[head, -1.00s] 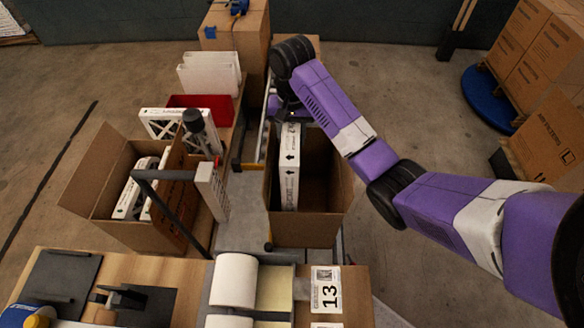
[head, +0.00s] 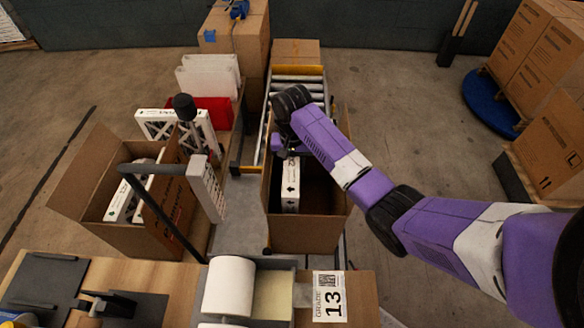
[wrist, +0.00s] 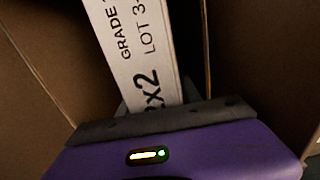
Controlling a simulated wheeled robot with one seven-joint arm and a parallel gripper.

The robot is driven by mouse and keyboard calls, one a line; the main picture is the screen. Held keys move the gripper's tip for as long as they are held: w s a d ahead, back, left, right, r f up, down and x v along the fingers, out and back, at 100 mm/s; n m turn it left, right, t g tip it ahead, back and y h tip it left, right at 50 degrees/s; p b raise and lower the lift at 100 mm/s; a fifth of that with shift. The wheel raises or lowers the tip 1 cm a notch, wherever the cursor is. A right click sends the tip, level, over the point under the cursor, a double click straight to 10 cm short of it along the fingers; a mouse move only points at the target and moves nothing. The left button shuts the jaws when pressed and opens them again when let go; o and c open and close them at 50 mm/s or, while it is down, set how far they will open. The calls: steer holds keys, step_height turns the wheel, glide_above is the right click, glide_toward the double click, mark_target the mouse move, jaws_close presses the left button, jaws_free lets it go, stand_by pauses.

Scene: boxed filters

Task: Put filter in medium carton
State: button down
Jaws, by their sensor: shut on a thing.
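The filter is a white panel (head: 290,186) with dark markings. It stands upright inside the open brown carton (head: 308,234), near its left wall. My gripper (head: 292,150) is down at the carton's far end, shut on the filter's upper edge; the arm hides its fingertips in the head view. In the wrist view the filter's white edge (wrist: 140,50), printed with "GRADE" and "LOT", runs up from the jaws between brown cardboard walls. The filter's lower end is hidden inside the carton.
Another open carton (head: 130,236) at the left holds white filters. A dark post-and-bar frame (head: 155,205) stands between the cartons. A roller conveyor (head: 300,88) lies behind. A bench with paper rolls (head: 230,286) is in front. The carton's right half looks empty.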

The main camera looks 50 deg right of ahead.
steer(key=shift+f, duration=0.45)
steer(key=shift+f, duration=0.55)
steer(key=c, duration=0.8)
jaws_free()
steer(key=shift+c, duration=0.2)
steer(key=shift+r, duration=0.1)
step_height(320, 180, up, 12)
steer(key=shift+f+p, duration=0.1)
steer(key=shift+p, duration=0.5)
steer(key=shift+r+p, duration=0.7)
